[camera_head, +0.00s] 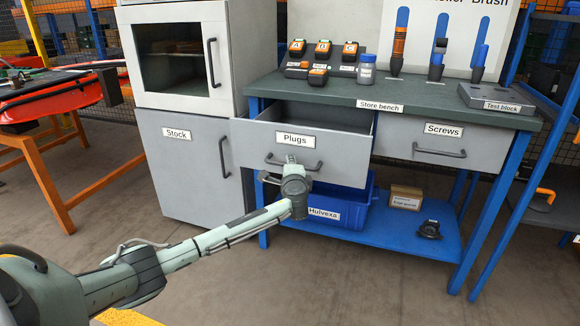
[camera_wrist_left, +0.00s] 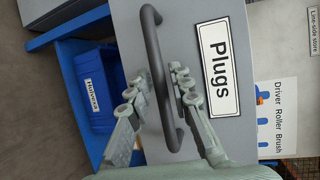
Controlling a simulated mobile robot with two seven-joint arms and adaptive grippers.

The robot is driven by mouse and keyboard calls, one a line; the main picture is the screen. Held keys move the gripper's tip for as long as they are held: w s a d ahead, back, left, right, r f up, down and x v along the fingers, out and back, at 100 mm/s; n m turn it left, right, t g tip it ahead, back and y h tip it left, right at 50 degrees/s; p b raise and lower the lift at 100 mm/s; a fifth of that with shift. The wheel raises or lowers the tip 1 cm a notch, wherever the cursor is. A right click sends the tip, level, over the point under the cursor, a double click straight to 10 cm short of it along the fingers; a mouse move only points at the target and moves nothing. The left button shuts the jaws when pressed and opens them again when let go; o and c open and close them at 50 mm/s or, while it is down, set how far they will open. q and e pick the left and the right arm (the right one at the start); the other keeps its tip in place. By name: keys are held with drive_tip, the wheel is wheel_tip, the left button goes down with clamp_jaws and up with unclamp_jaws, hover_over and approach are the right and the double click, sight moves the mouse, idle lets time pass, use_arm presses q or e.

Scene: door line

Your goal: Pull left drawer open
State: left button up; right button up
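The left drawer (camera_head: 340,148), labelled "Plugs", stands pulled out from the bench, and its inside shows from above. Its dark bar handle (camera_head: 315,166) is on the front, under the label. My left gripper (camera_head: 280,172) is at this handle. In the left wrist view the handle (camera_wrist_left: 152,40) runs between the two fingers of the gripper (camera_wrist_left: 157,88). The fingers are apart, with visible gaps to the bar, so the gripper looks open around it. My right gripper is in neither view.
The grey "Stock" cabinet (camera_head: 185,185) stands left of the drawer. The shut "Screws" drawer (camera_head: 442,146) is to the right. A blue "Hulvexa" bin (camera_head: 345,212) sits on the blue lower shelf (camera_head: 400,235) beneath. Open floor lies in front.

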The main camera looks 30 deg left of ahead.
use_arm(q)
drive_tip(key=shift+o, duration=0.6)
drive_tip(key=v, duration=1.2)
drive_tip(key=shift+d+r, duration=0.1)
drive_tip(key=s+d+f+n+g+h, duration=0.2)
drive_tip(key=s+d+f+g, duration=0.1)
drive_tip(key=s+f, duration=0.55)
drive_tip(key=s+d+f+n+g+h, duration=0.25)
drive_tip(key=s+f, duration=0.35)
drive_tip(key=f, duration=0.5)
drive_tip(key=s+d+f+n+g+h, duration=0.1)
drive_tip(key=s+d+f+n+g, duration=0.1)
drive_tip(key=s+f, duration=0.3)
drive_tip(key=s+d+f+n+g+h, duration=0.2)
drive_tip(key=s+f, duration=0.4)
drive_tip(key=s, duration=0.8)
drive_tip(key=shift+d+f+n, duration=0.15)
drive_tip(key=shift+d+n, duration=0.15)
drive_tip(key=shift+n, duration=0.45)
drive_tip(key=shift+w+h, duration=0.1)
drive_tip(key=shift+h, duration=0.15)
